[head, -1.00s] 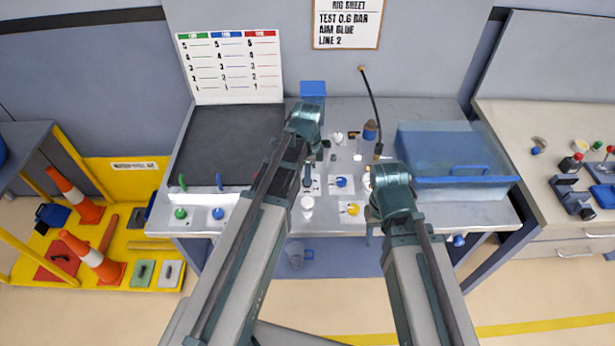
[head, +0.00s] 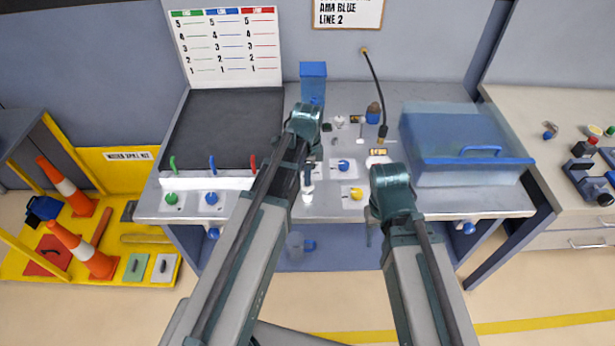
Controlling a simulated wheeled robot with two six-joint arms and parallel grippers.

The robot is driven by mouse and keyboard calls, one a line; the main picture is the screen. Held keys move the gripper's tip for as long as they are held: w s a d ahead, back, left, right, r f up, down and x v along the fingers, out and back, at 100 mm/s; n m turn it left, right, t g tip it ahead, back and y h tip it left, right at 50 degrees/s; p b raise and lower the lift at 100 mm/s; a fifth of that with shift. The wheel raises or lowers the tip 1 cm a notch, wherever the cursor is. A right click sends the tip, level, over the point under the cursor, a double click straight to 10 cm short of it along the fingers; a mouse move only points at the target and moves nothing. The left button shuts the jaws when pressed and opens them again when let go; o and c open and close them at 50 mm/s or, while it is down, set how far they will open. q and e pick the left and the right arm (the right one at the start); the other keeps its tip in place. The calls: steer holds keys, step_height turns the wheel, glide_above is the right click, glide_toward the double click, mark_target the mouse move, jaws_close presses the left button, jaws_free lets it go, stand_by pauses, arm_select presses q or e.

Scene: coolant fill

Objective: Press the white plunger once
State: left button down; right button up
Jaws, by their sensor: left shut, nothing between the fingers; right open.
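The white plunger (head: 308,197) stands upright near the front edge of the metal bench, with a round white knob. My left gripper (head: 308,183) is shut and empty, its dark fingers pointing down at the plunger. The fingertips overlap the knob's top in the head view; I cannot tell whether they touch. My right gripper (head: 371,230) hangs low by the front bench edge, right of the plunger. It is open and empty, and mostly hidden behind my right wrist.
A blue knob (head: 343,166) and a yellow knob (head: 356,193) sit right of the plunger. A translucent blue bin (head: 465,135) stands on the bench at right. A dark mat (head: 235,120) and coloured levers (head: 212,164) are at left.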

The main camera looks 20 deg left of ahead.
arm_select(q)
step_height(320, 180, down, 3)
steer(key=b, duration=0.3)
steer(key=shift+s, duration=0.15)
steer(key=shift+r, duration=0.1)
steer(key=shift+d+r, duration=0.1)
steer(key=shift+r+p, duration=0.5)
steer(key=shift+p, duration=0.25)
step_height(320, 180, up, 13)
steer(key=p, duration=1.3)
